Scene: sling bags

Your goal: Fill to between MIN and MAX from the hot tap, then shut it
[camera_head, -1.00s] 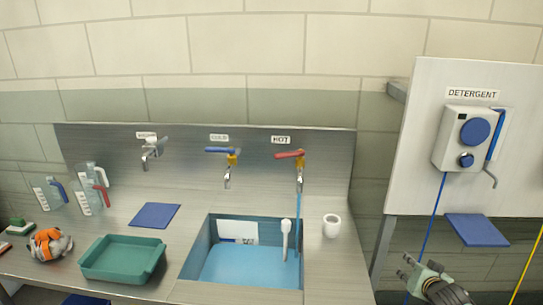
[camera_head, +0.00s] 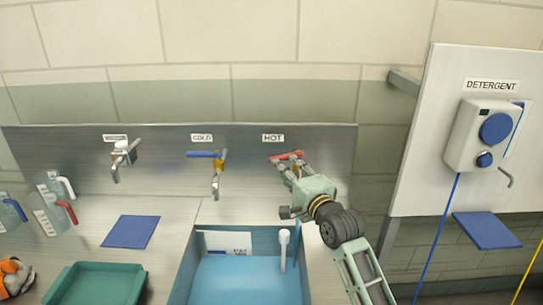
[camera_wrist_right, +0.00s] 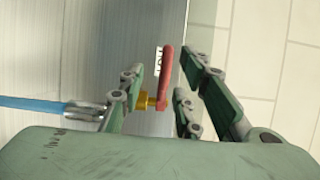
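The hot tap's red lever (camera_head: 284,155) is under the HOT label (camera_head: 273,138) and points left. My right gripper (camera_head: 290,163) is at this lever. In the right wrist view, the red lever (camera_wrist_right: 166,78) lies between the spread fingers, with a gap visible beside it. The tap's spout (camera_wrist_right: 88,112) gives a blue stream of water (camera_wrist_right: 30,103). The sink (camera_head: 184,270) holds blue water (camera_head: 245,282). A white marked plate (camera_head: 222,243) is on its back wall; I cannot read its level marks. My left gripper is out of view.
The cold tap's blue lever (camera_head: 200,154) and another tap (camera_head: 122,155) are to the left. A blue mat (camera_head: 131,231), a green tray (camera_head: 98,284) and jugs (camera_head: 50,210) are farther left. The detergent dispenser (camera_head: 484,135) hangs at right.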

